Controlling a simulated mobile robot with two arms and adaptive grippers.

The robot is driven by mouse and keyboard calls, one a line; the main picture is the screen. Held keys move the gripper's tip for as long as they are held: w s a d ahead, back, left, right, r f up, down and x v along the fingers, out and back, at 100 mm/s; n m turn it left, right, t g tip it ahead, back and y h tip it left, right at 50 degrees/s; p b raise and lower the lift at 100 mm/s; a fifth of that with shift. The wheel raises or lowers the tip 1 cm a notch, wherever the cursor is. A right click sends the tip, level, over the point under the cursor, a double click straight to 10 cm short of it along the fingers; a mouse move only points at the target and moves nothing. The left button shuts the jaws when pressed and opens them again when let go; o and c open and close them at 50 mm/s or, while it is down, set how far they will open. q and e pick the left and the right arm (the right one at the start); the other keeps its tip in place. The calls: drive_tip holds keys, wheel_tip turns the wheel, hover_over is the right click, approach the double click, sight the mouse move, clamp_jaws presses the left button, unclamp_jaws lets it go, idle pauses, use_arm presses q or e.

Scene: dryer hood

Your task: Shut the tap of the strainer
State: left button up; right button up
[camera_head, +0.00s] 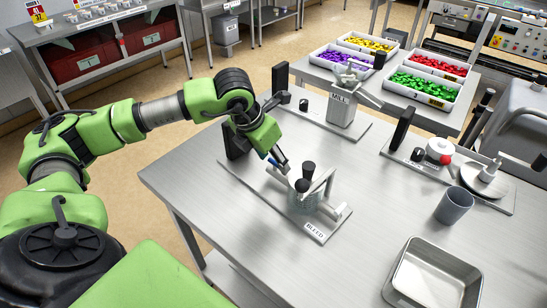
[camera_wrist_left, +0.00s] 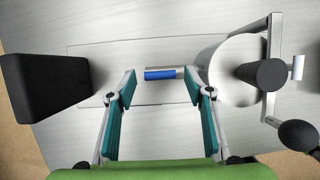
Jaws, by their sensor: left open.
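The strainer (camera_head: 304,199) is a grey round vessel with a black knob and a metal bar across it, on a plate labelled BLEED (camera_head: 314,230). It also shows at the right of the left wrist view (camera_wrist_left: 228,73). Its tap, a short metal stub with a blue sleeve (camera_wrist_left: 160,75), sticks out from the vessel's side. My left gripper (camera_head: 279,166) is low beside the strainer. In the left wrist view my left gripper (camera_wrist_left: 160,82) is open, with one finger on each side of the blue part and visible gaps. Contact cannot be seen. My right gripper is not in view.
A black upright block (camera_wrist_left: 40,85) stands on the plate beside my left gripper. A MILL device (camera_head: 343,108), a grey cup (camera_head: 454,205) and a metal tray (camera_head: 434,275) stand on the steel table (camera_head: 215,195). Trays of coloured pieces lie behind. The front middle is clear.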

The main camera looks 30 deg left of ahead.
use_arm(q)
drive_tip(key=shift+w+f, duration=0.2)
drive_tip(key=shift+f, duration=0.35)
drive_tip(key=c, duration=1.1)
